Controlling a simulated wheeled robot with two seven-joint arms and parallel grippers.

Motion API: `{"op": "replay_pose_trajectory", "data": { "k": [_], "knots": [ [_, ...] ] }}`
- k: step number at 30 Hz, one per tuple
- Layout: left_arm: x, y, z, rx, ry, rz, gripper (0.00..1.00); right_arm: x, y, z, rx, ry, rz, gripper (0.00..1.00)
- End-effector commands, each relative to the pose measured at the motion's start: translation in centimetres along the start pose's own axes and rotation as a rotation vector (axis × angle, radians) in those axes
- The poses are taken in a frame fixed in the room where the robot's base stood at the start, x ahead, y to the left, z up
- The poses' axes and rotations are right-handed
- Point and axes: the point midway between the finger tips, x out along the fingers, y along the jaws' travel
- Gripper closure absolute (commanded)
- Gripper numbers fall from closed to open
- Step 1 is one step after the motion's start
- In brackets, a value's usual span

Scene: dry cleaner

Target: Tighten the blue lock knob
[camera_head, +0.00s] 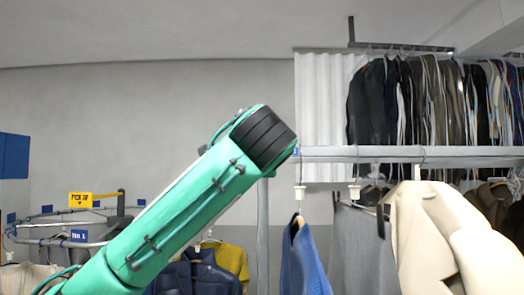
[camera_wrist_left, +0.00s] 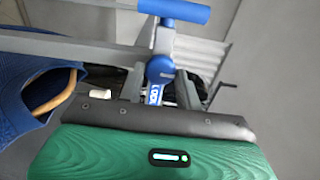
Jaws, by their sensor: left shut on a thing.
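The blue lock knob (camera_wrist_left: 159,69) shows in the left wrist view, with a stem rising to a blue bar (camera_wrist_left: 175,10) at the top. A blue label with white letters (camera_wrist_left: 154,95) sits just below it. My left gripper (camera_wrist_left: 162,82) is shut on the knob, its grey fingers on either side of it. In the head view my green left arm reaches up from the lower left to its black wrist. The gripper fingers and most of the knob are hidden behind the wrist there. My right gripper is in neither view.
A grey rail (camera_head: 400,154) runs right from beside my wrist, with dark clothes (camera_head: 385,105) hanging above. A blue garment (camera_head: 305,258) and a cream coat (camera_head: 440,235) hang below. A rack with a yellow sign (camera_head: 80,200) stands at left.

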Motion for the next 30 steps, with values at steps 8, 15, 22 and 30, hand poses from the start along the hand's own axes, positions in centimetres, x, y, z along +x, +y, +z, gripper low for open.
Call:
{"op": "replay_pose_trajectory", "data": {
  "k": [8, 15, 22, 30],
  "knots": [
    [0.0, 0.1, -0.1, 0.007, 0.001, 0.002, 0.88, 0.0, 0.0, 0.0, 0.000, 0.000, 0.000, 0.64],
    [0.0, 0.1, -0.1, 0.006, 0.001, 0.002, 0.45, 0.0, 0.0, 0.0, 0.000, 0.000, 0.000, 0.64],
    [0.0, 0.1, -0.1, 0.005, 0.001, 0.001, 0.45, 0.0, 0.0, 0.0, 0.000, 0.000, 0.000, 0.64],
    [-2.5, 0.4, -0.1, 0.004, 0.003, -0.003, 0.45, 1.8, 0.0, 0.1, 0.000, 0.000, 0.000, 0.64]
  ]
}}
